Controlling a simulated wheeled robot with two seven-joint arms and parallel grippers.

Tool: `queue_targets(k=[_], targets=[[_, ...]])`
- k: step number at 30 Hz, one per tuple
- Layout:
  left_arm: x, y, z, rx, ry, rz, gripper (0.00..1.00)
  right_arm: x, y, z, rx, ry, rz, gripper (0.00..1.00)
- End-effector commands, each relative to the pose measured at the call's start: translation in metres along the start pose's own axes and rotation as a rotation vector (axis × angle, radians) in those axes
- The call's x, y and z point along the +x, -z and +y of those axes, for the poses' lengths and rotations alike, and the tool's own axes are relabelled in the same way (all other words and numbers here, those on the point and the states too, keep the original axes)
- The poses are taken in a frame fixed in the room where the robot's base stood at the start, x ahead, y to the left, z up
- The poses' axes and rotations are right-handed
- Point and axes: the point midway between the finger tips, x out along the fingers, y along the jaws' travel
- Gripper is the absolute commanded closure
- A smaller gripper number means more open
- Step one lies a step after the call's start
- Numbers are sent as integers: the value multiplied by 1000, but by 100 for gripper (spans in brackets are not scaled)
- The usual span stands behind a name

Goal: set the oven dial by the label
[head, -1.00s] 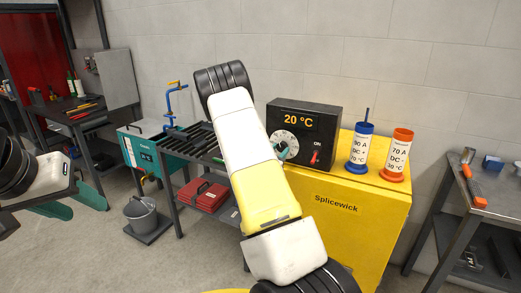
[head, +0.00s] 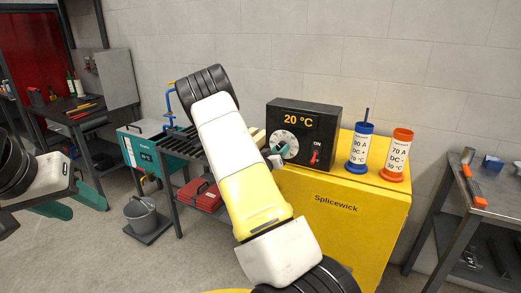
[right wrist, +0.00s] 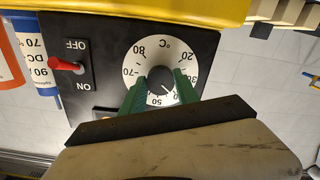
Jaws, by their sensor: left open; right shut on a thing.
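The black oven control box (head: 328,115) stands on the yellow Splicewick cabinet, its display reading 20 °C. Its white dial (head: 291,138) also shows in the right wrist view (right wrist: 135,60), upside down. My right gripper (right wrist: 160,90) is shut on the dial's dark centre knob (right wrist: 159,79); the fingers cover some numbers. The knob's pale mark points to the lower right in that view. A blue spool (head: 359,150) and an orange spool (head: 397,156) carry labels, 90 A DC + and 70 A DC -; their temperature lines are hard to read. My left gripper (head: 73,205) is open and empty.
A red ON/OFF switch (head: 315,157) sits right of the dial, close to my right gripper. A rack table with a red case (head: 202,195) is left of the yellow cabinet (head: 340,215). A grey bucket (head: 142,214) stands on the floor. A metal bench (head: 455,205) is at right.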

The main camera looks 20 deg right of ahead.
Motion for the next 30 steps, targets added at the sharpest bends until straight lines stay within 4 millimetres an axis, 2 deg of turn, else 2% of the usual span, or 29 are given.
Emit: queue_targets(k=[15, 22, 30], targets=[[0, 0, 0, 0, 0, 0, 54, -1, 0, 0, -465, 3, 1, 100], [0, 0, 0, 0, 0, 0, 54, -1, 0, 0, -603, 3, 1, 100], [0, 0, 0, 0, 0, 0, 54, -1, 0, 1, -682, 2, 0, 100]])
